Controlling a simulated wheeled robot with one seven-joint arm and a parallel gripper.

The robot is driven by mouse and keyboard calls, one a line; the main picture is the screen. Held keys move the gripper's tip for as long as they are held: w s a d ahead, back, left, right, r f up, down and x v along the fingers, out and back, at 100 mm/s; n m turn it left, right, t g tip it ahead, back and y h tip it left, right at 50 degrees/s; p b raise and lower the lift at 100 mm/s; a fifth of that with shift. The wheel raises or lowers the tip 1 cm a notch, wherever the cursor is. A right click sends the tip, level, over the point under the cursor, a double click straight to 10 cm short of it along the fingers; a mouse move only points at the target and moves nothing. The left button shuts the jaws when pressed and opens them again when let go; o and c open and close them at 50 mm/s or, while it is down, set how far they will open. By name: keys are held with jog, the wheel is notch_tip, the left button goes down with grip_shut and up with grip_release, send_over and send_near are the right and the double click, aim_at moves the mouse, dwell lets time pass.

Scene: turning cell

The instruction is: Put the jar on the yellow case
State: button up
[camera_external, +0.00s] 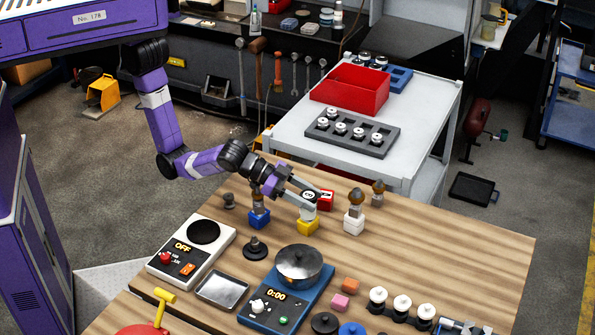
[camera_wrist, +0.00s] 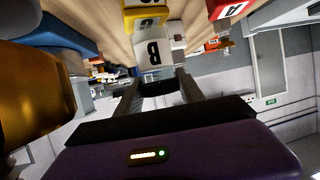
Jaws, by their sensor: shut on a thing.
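My gripper (camera_external: 304,194) is shut on a small white jar (camera_external: 308,213), which has a dark round end and a black letter B on its side in the wrist view (camera_wrist: 154,52). The jar is upright directly over the yellow case (camera_external: 307,227), a small block with a dark mark. The yellow case also shows in the wrist view (camera_wrist: 146,14), right against the jar's far end. I cannot tell whether the jar rests on it or is just above. The fingers (camera_wrist: 160,92) stand on both sides of the jar and partly hide it.
Close by stand a blue case (camera_external: 259,219) and a white case (camera_external: 353,223), each with an amber-topped item. A pot (camera_external: 298,262) on a blue scale stands in front.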

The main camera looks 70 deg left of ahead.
jog(key=shift+f, duration=0.35)
jog(key=shift+f, duration=0.1)
jog(key=o, duration=1.5)
jog(key=shift+c, duration=0.2)
jog(key=v, duration=1.2)
jog(key=shift+b, duration=0.3)
